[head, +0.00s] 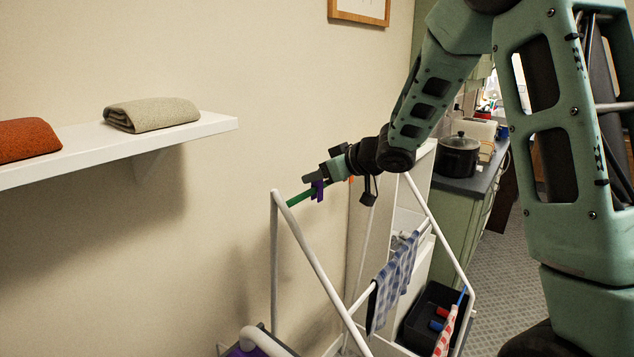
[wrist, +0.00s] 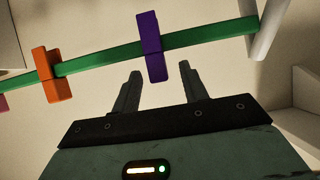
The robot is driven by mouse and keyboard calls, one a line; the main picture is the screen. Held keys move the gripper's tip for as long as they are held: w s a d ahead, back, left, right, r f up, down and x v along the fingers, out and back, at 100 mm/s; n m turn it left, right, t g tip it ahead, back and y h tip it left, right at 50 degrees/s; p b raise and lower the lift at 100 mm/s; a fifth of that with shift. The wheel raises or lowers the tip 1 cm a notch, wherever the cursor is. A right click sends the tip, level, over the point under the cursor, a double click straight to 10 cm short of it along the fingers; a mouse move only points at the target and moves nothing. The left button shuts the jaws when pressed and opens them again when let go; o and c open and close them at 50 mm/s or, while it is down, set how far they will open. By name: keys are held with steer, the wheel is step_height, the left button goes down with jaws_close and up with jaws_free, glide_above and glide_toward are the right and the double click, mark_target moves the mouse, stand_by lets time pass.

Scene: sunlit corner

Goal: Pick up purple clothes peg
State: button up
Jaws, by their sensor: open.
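The purple clothes peg (wrist: 151,47) is clipped across a green rail (wrist: 205,35) in the wrist view. My gripper (wrist: 160,72) is open, with one finger on each side of the peg's lower end. I see a gap between the peg and each finger, and cannot tell how deep the peg sits between them. In the head view the purple peg (head: 318,190) hangs on the green rail at the top of the white drying rack (head: 310,255), and my gripper (head: 315,178) is right at it, partly covering the rail.
An orange peg (wrist: 47,75) is clipped on the same rail to the left in the wrist view. A white rack post (wrist: 268,28) stands at the rail's right end. A checked cloth (head: 393,283) hangs lower on the rack. A white shelf (head: 185,133) with folded cloths is at left.

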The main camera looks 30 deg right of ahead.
steer(key=shift+w+a+f, duration=0.15)
steer(key=shift+w+f, duration=0.1)
steer(key=shift+w, duration=0.2)
jaws_close()
steer(key=shift+r, duration=0.1)
